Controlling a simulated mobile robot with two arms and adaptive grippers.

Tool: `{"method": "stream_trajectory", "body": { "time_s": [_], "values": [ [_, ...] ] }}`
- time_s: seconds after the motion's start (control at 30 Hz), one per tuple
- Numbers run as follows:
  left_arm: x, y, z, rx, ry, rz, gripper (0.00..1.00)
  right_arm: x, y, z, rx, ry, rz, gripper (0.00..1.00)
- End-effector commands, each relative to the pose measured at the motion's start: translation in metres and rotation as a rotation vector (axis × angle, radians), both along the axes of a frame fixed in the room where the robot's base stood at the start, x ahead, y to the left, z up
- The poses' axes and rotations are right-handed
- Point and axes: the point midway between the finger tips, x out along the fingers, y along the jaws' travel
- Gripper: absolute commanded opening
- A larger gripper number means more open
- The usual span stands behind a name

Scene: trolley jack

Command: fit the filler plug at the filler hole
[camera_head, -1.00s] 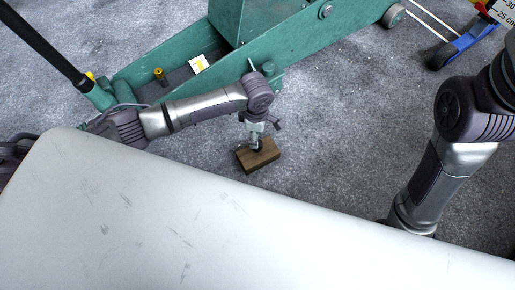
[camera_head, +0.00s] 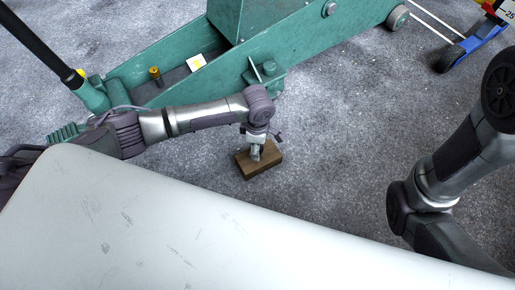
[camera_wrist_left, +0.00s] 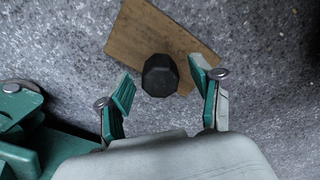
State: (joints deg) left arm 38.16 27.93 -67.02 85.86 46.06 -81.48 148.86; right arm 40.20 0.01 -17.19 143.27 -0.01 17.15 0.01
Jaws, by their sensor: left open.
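The filler plug, a dark faceted cap (camera_wrist_left: 160,76), stands on a wooden block on the floor in the left wrist view. My left gripper (camera_wrist_left: 162,84) is open, with a green-padded finger on either side of the plug and gaps between pads and plug. In the head view my left gripper (camera_head: 256,152) points down over the block and hides the plug. The green trolley jack (camera_head: 290,35) stands behind it. I cannot make out the filler hole on the jack for certain. My right gripper is not in view.
The wooden block (camera_head: 268,164) lies on grey speckled floor. A white surface (camera_head: 200,235) fills the foreground. A yellow-topped post (camera_head: 155,74) and a white label (camera_head: 196,62) are in the jack's frame. A blue wheeled item (camera_head: 465,48) stands far right.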

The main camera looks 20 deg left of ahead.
Motion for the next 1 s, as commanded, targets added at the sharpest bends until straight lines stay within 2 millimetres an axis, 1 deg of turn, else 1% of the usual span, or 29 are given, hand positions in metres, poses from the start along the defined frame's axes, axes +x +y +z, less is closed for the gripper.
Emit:
{"method": "stream_trajectory", "body": {
  "time_s": [0.03,0.07,0.1,0.4,0.63,0.73,0.87,0.97,1.0],
  "values": [
    [0.000,0.000,0.000,0.000,0.000,0.000,0.62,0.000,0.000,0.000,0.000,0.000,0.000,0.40],
    [0.000,0.000,0.000,0.000,0.000,0.000,0.57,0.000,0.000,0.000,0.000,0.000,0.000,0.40],
    [0.000,0.000,0.000,0.000,0.000,0.000,0.51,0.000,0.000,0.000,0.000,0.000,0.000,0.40],
    [0.000,0.000,0.000,0.001,0.000,0.000,0.02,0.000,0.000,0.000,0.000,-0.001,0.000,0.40],
    [0.000,0.000,0.000,0.000,0.000,0.000,0.01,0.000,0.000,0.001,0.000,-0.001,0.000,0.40],
    [0.000,0.000,0.004,0.000,0.000,0.000,0.01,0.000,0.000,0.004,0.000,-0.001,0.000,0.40],
    [0.000,0.000,0.014,0.000,0.001,0.001,0.01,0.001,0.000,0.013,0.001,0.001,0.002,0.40],
    [-0.001,0.000,0.027,0.000,0.001,0.001,0.01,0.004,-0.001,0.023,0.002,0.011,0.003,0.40],
    [-0.001,0.000,0.032,0.000,0.001,0.001,0.01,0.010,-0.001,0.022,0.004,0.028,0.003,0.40]
  ]
}}
